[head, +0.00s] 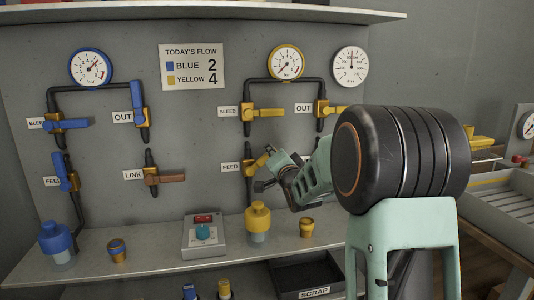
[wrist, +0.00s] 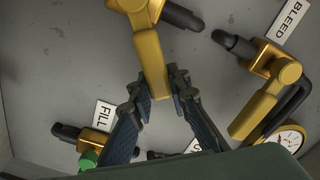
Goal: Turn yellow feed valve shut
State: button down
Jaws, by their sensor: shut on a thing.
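The yellow feed valve (head: 248,167) is on the panel by a FEED label, below the yellow bleed valve. Its yellow handle (head: 262,158) slants up and right from the brass body, neither upright nor level. My gripper (head: 272,160) reaches it from the right and partly hides the handle's end. In the wrist view, my gripper (wrist: 157,86) has a finger on each side of the handle (wrist: 150,62), shut on it near its free end. The valve body is cut off at the top of that view.
The yellow bleed valve (head: 248,113) and yellow out valve (head: 321,109) have level handles just above. A yellow-capped bottle (head: 258,220) and a brass cup (head: 306,228) stand on the shelf below. A green-handled valve (wrist: 95,145) by a FILL label shows in the wrist view.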

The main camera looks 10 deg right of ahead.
jog(key=shift+d+f+m+b, duration=0.15)
jog(key=shift+d+f+m, duration=0.15)
jog(key=shift+f+m, duration=0.8)
jog(key=shift+d+f+m+b, duration=0.1)
jog(key=shift+d+f+m, duration=0.4)
jog(key=shift+m, duration=0.95)
jog(key=shift+d+f+m+b, duration=0.15)
jog(key=shift+f+m, duration=0.9)
jog(key=shift+m, duration=0.2)
jog(key=c, duration=1.8)
grip_release()
jog(key=shift+f, duration=0.15)
jog(key=s, duration=1.2)
jog(key=shift+w, duration=0.1)
